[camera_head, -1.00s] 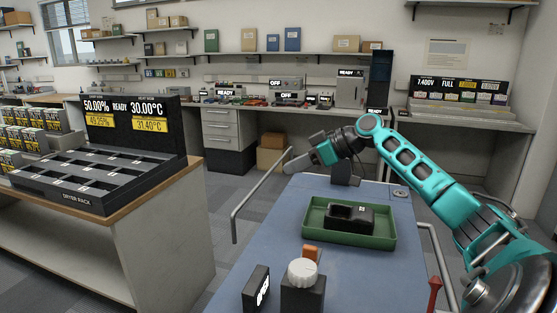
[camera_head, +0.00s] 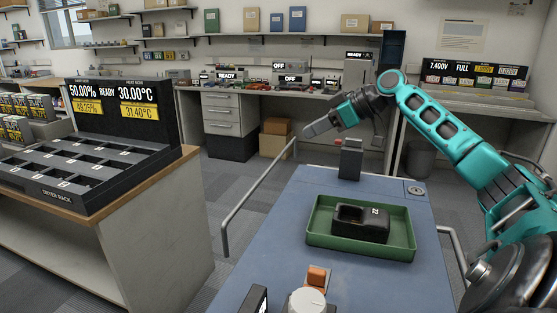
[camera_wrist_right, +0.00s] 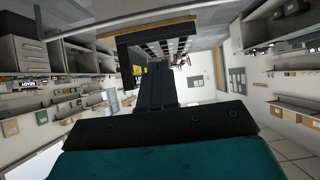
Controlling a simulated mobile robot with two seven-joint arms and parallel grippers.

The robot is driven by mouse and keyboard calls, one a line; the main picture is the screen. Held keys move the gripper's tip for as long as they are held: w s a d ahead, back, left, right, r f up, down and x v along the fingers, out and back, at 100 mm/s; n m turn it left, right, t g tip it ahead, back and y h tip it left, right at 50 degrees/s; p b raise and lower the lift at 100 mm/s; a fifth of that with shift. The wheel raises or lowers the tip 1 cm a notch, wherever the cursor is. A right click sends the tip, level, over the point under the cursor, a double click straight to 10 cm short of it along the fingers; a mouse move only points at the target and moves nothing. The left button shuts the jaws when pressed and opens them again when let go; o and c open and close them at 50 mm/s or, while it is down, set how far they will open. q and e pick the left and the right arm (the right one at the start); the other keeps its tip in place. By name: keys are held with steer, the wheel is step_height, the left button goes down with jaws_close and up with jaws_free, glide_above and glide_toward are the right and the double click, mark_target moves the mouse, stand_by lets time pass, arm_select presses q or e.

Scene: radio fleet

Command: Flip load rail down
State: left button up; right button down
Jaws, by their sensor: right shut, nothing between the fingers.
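My right gripper (camera_head: 308,132) is shut and empty, raised above the far left corner of the blue cart top (camera_head: 270,235). It points left, toward the aisle, and touches nothing that I can see. In the right wrist view its shut dark fingers (camera_wrist_right: 156,85) point away, with nothing between them. I cannot pick out a load rail for certain. An orange switch (camera_head: 317,276) sits at the cart's near end, beside a white knob (camera_head: 307,301). My left gripper is not in view.
A green tray (camera_head: 325,240) on the cart holds a black device (camera_head: 362,222). Grey handrails (camera_head: 255,200) flank the cart. The dryer rack (camera_head: 75,172) stands on a bench at left. The far workbench (camera_head: 265,91) carries several display units. Open floor lies between.

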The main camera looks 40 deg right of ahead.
steer(key=shift+w, duration=0.1)
arm_select(q)
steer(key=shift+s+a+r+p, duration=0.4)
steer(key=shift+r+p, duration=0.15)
steer(key=shift+p, duration=0.6)
arm_select(e)
steer(key=s+f+x, duration=0.1)
steer(key=f+x, duration=0.1)
steer(key=x, duration=1.1)
steer(key=shift+s+d+f, duration=0.15)
steer(key=shift+s+d, duration=0.15)
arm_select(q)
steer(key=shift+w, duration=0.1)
